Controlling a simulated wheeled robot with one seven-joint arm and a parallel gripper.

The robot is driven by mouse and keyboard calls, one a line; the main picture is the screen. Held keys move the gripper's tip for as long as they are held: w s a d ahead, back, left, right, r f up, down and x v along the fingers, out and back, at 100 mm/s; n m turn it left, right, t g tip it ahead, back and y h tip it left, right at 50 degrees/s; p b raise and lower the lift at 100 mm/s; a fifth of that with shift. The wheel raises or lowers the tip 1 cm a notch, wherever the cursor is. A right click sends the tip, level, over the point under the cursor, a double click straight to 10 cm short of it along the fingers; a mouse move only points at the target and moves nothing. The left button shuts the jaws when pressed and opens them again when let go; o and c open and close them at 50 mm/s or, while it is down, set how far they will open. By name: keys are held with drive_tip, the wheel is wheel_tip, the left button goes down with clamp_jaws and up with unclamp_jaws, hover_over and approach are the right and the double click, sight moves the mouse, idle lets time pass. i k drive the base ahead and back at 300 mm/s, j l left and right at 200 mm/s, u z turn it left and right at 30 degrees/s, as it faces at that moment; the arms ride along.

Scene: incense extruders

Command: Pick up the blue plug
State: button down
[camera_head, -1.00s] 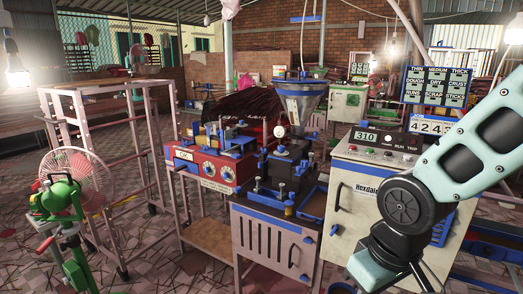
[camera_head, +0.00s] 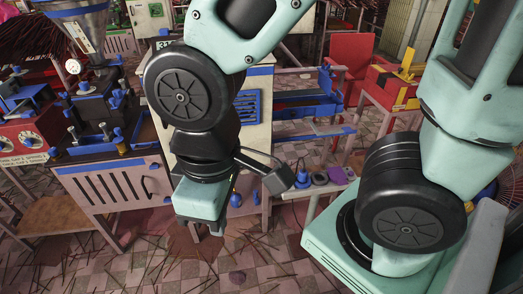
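A small blue plug-like piece (camera_head: 302,178) stands on a low grey bench to the right of my wrist. It is small in view, and I cannot be sure that it is the blue plug. Another small blue piece (camera_head: 236,200) shows just right of my gripper, partly hidden behind it. My gripper (camera_head: 217,229) hangs down in front of the panel machine, left of the bench. Its fingers are mostly hidden under the teal housing, so its opening does not show. I see no object held in it.
A dark round piece (camera_head: 320,178) and a purple block (camera_head: 337,174) sit on the bench beside the blue piece. A louvred cabinet (camera_head: 115,200) with blue edging stands left. A red chair (camera_head: 352,62) stands behind. Thin sticks litter the tiled floor (camera_head: 270,262).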

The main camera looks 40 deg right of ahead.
sight(302, 178)
drive_tip(key=z, duration=1.4)
drive_tip(key=i+j, duration=0.15)
drive_tip(key=j, duration=0.25)
drive_tip(key=i+j+u, duration=0.1)
drive_tip(key=j, duration=0.3)
drive_tip(key=i+j, duration=0.3)
drive_tip(key=i+j+u, duration=0.1)
drive_tip(key=j, duration=0.4)
drive_tip(key=i, duration=0.1)
